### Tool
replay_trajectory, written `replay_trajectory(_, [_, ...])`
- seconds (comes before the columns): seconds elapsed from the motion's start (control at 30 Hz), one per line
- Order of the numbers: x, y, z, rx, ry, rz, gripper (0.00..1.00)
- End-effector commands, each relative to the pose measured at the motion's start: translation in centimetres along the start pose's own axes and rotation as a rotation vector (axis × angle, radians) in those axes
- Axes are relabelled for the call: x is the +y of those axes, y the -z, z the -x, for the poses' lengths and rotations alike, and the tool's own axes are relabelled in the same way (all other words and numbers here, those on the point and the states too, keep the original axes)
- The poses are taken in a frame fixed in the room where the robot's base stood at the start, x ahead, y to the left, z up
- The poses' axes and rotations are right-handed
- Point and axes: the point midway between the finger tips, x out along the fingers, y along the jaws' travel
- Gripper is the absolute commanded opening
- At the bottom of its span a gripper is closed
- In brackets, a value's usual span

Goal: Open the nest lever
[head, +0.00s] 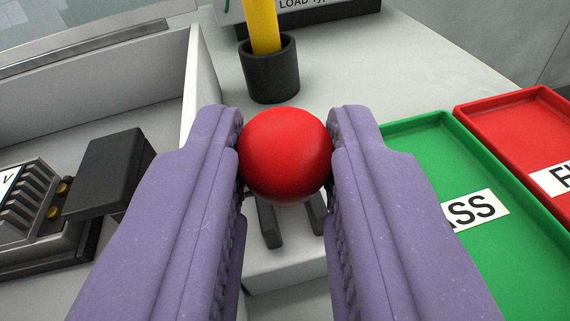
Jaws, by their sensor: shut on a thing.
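A red ball knob (285,155), which looks like the end of the nest lever, sits between the fingertips of my gripper (286,158). The two purple fingers are shut on it from left and right. Below the knob, between the fingers, a light grey block (284,268) with two dark bars shows in part. The rest of the lever is hidden behind the knob and the fingers, so I cannot tell its angle.
A black cup (270,72) holding a yellow post (263,25) stands behind the knob. A green tray (420,128) and a red tray (500,108) lie at the right. At the left, a black block (108,172) and ribbed device (28,205) sit inside a grey-walled enclosure (190,75).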

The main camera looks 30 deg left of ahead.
Motion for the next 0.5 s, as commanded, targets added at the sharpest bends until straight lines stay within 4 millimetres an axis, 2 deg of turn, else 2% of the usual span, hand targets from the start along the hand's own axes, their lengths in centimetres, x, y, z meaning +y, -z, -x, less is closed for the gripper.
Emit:
replay_trajectory(0.37, [0.04, -0.23, 0.08, 0.0, 0.0, -0.003, 0.0])
replay_trajectory(0.4, [0.04, -0.24, 0.08, 0.0, 0.0, -0.004, 0.31])
replay_trajectory(0.43, [0.03, -0.24, 0.08, 0.0, 0.0, -0.004, 0.37])
replay_trajectory(0.5, [0.03, -0.21, 0.07, 0.0, 0.0, -0.003, 0.37])
